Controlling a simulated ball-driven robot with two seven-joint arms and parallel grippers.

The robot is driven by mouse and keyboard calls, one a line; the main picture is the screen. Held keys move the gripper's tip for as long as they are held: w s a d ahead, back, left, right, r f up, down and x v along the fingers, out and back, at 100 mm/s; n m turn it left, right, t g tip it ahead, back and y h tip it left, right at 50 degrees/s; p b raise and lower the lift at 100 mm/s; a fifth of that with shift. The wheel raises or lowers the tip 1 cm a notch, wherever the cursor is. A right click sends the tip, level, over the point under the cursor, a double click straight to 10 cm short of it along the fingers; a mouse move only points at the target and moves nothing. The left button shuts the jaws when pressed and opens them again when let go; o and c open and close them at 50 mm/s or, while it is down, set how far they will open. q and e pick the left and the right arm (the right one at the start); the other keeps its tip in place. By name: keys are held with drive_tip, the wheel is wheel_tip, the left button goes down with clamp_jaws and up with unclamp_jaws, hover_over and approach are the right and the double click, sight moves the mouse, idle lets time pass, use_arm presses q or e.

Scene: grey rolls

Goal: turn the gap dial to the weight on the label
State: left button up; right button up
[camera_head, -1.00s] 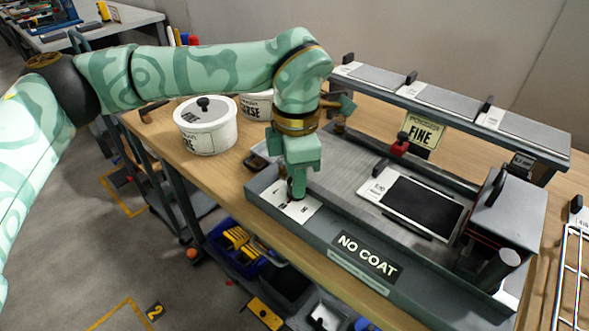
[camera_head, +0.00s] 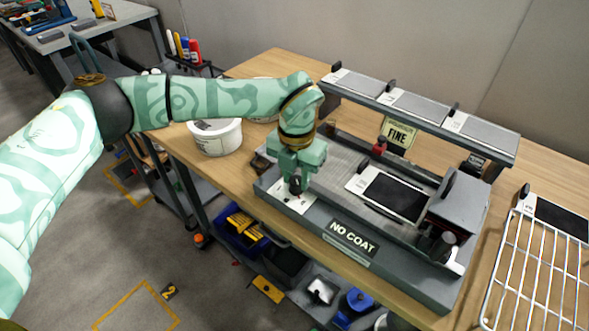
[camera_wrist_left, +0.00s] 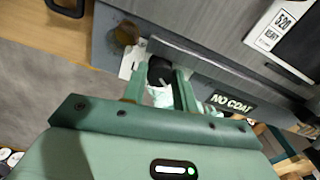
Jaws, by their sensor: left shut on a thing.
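The gap dial is a dark knob (camera_head: 296,187) on a white plate (camera_head: 288,199) at the left end of the grey coating machine (camera_head: 375,235). My left gripper (camera_head: 297,180) points down over it, shut on the knob. In the left wrist view the knob (camera_wrist_left: 160,72) sits between the two fingers (camera_wrist_left: 160,92). The fingers hide most of the dial's scale, so its setting cannot be read. My right gripper is out of view.
A "NO COAT" sign (camera_head: 353,236) is on the machine's front. A rack (camera_head: 420,105) with several grey plates stands behind, with a "FINE" sign (camera_head: 398,134) below. A white tub (camera_head: 216,138) is at left, a wire rack (camera_head: 540,270) at right.

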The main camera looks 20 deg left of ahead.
sight(296, 180)
use_arm(q)
drive_tip(key=shift+w+r+n+p, duration=0.1)
drive_tip(key=shift+n+p, duration=0.3)
drive_tip(key=shift+n, duration=0.2)
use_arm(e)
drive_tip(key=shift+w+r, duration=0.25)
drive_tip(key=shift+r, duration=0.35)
use_arm(q)
drive_tip(key=o, duration=1)
drive_tip(key=shift+c, duration=0.2)
wheel_tip(296, 180, up, 16)
drive_tip(key=p, duration=0.4)
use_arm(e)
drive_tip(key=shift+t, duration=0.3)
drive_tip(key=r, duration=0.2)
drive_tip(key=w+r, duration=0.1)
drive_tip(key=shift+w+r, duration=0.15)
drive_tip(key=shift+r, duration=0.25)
